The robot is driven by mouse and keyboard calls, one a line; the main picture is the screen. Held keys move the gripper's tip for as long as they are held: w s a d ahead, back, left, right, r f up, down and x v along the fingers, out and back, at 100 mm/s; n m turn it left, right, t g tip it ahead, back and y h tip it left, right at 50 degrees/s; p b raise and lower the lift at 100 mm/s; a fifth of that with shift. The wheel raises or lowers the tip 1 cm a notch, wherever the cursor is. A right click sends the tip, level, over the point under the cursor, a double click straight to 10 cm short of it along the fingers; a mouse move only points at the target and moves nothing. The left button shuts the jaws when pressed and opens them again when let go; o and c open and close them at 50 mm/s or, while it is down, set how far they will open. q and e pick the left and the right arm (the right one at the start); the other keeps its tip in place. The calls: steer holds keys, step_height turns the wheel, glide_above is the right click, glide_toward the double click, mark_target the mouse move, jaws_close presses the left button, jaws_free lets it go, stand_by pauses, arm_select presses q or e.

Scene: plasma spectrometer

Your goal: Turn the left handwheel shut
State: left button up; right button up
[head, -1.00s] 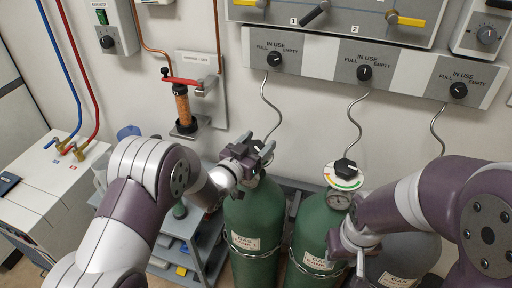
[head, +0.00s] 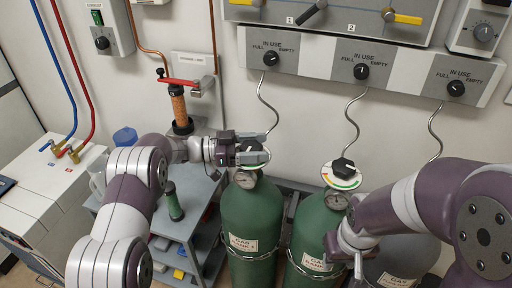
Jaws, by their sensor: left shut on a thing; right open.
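The left green gas cylinder (head: 250,215) stands upright, with a round gauge (head: 246,180) near its top. Its black handwheel (head: 249,146) sits above the gauge. My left gripper (head: 256,152) reaches in from the left, level, and is shut on the handwheel, with its fingers on either side. The fingers hide part of the handwheel and the dial under it. My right gripper (head: 358,262) hangs open and empty in front of the second green cylinder (head: 316,225). That cylinder's black handwheel (head: 343,165) sits above a white, red and green dial, untouched.
A grey panel with in-use knobs (head: 361,71) hangs on the wall, with curved metal pipes (head: 349,122) running down behind the cylinders. A grey cart (head: 205,196) with a dark green bottle (head: 174,203) stands at left. A grey cylinder (head: 400,255) stands at right.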

arm_select(q)
steer(key=m+g+b, duration=0.1)
steer(key=g, duration=0.1)
steer(key=m+g+b, duration=0.1)
steer(key=m+g, duration=0.1)
steer(key=g, duration=0.1)
steer(key=shift+s+f+m+y, duration=0.15)
steer(key=shift+s+m+y, duration=0.05)
steer(key=shift+m+y, duration=0.1)
steer(key=shift+m+g, duration=0.4)
steer(key=shift+g, duration=0.5)
steer(key=shift+r+g+y, duration=0.2)
steer(key=shift+g+y, duration=0.1)
steer(key=o, duration=1)
steer(key=shift+s, duration=0.1)
steer(key=shift+c, duration=0.2)
